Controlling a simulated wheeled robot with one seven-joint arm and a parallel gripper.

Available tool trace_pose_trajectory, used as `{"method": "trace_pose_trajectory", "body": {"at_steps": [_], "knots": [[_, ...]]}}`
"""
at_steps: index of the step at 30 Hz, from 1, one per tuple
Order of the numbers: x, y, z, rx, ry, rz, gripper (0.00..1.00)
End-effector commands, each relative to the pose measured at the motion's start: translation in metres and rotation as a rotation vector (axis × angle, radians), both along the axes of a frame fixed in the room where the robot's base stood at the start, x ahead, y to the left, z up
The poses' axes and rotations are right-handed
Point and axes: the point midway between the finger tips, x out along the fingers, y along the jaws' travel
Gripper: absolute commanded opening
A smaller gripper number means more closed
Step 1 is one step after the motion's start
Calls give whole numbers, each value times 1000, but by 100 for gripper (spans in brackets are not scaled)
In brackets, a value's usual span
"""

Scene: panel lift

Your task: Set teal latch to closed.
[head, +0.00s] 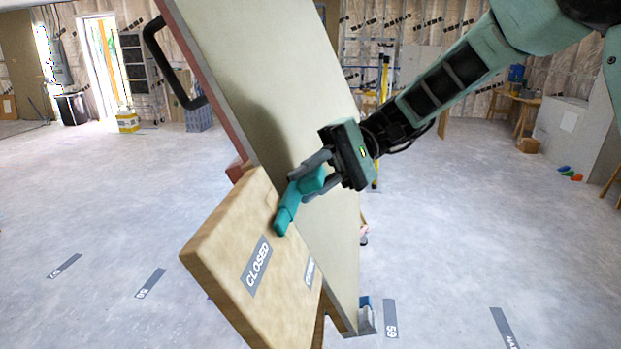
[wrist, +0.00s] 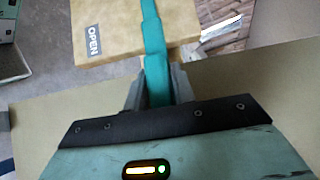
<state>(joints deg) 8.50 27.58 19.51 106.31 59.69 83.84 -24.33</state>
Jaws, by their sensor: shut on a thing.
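The teal latch (head: 286,213) is a short bar whose free end lies over the upper edge of a wooden block (head: 222,238). My gripper (head: 308,180) is shut on the latch's near part, in front of the pale panel (head: 265,95). The block carries a CLOSED label (head: 257,266) and a second grey label (head: 309,271) too small to read. In the wrist view the latch (wrist: 153,38) runs straight away between my fingers (wrist: 158,88) and across the block (wrist: 110,18). An OPEN label (wrist: 93,40) lies left of it there.
The tilted panel has a black handle (head: 163,62) at its upper left. A blue-grey foot (head: 366,316) shows at its bottom. Open concrete floor with grey floor labels (head: 391,318) lies on both sides. A wooden table (head: 526,98) stands at the far right.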

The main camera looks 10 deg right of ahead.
Motion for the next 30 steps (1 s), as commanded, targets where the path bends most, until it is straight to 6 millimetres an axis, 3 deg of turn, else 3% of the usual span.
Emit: {"method": "trace_pose_trajectory", "body": {"at_steps": [5,6,8,20,30], "knots": [[1,-1,-1,-1,6,-5,0],[0,-1,-1,-1,6,-5,28],[0,-1,-1,-2,6,-4,42],[4,-7,0,-1,2,-3,42],[32,-68,18,-1,1,-7,42]]}}
